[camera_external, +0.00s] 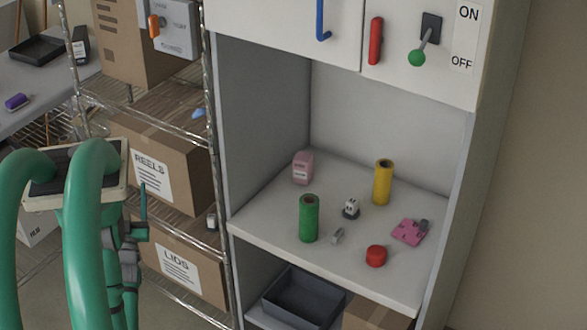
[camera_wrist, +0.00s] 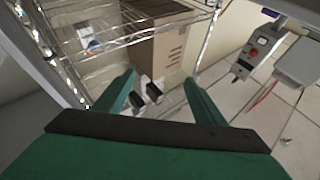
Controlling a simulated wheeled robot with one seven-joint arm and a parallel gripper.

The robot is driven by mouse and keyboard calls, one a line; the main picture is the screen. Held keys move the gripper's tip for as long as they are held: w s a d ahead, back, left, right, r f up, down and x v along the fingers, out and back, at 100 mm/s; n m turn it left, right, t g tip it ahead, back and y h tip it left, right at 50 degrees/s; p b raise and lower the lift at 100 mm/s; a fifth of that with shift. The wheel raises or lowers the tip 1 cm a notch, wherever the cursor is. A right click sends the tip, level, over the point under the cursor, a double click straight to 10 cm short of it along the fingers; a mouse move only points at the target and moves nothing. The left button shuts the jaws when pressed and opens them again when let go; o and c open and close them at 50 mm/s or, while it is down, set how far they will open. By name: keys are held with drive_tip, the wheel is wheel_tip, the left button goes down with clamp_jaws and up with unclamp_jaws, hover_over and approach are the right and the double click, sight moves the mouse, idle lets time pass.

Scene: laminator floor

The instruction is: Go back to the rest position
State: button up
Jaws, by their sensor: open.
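My gripper (camera_wrist: 158,82) shows in the wrist view with its two green fingers spread apart and nothing between them. Beyond the fingers are a wire shelf rack (camera_wrist: 95,57) and a brown box. In the external view my green arm is at the far left, in front of the rack. The small teal part beside it appears to be a finger of my gripper, but the arm hides much of that end. My gripper is well to the left of the cabinet shelf (camera_external: 270,215) and apart from the things on it.
The cabinet shelf holds a green roll (camera_external: 309,219), a yellow roll (camera_external: 382,183), a red cylinder (camera_external: 376,256), a pink bottle (camera_external: 302,168) and a pink piece (camera_external: 408,232). Boxes labelled REELS (camera_external: 190,165) and LIDS (camera_external: 205,275) fill the rack. Tiled floor (camera_wrist: 240,105) shows at right in the wrist view.

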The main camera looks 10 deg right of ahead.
drive_tip(key=s+a+f+n+g+y, duration=0.2)
drive_tip(key=s+f+g, duration=0.5)
drive_tip(key=s+f, duration=0.9)
drive_tip(key=shift+s+a+f+g, duration=0.35)
drive_tip(key=shift+s+a, duration=0.2)
drive_tip(key=shift+s, duration=0.45)
